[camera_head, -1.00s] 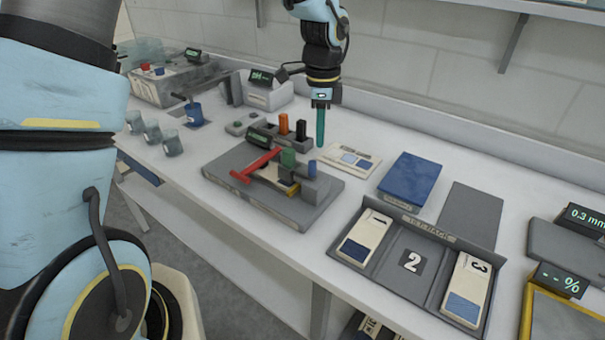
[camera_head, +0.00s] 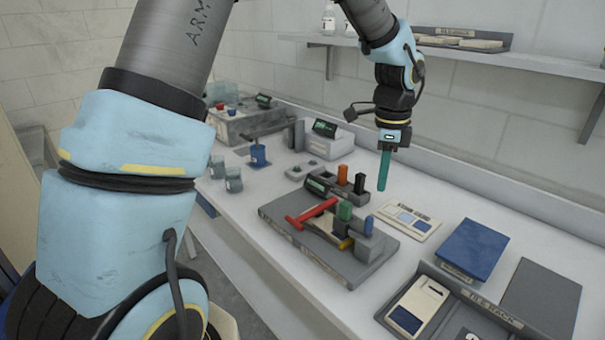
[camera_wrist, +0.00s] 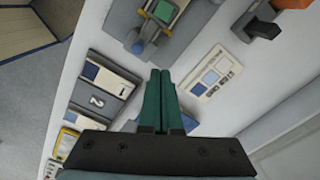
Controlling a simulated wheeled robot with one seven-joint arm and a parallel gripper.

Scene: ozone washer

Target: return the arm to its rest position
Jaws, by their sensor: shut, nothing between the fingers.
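My gripper (camera_head: 383,185) hangs above the bench, pointing down, its teal fingers pressed together with nothing between them. In the head view it is over the area between the dark rack with the orange and black items and the pale card. In the wrist view my gripper (camera_wrist: 160,75) also shows shut and empty, with the bench below it. My arm reaches up from the left of the head view and bends down to the gripper from above.
A pale card (camera_head: 407,221), a blue box (camera_head: 470,249) and the tile rack (camera_head: 455,318) lie to the right. A wall shelf (camera_head: 500,62) runs behind and above. A blue cup (camera_head: 258,155) stands farther left.

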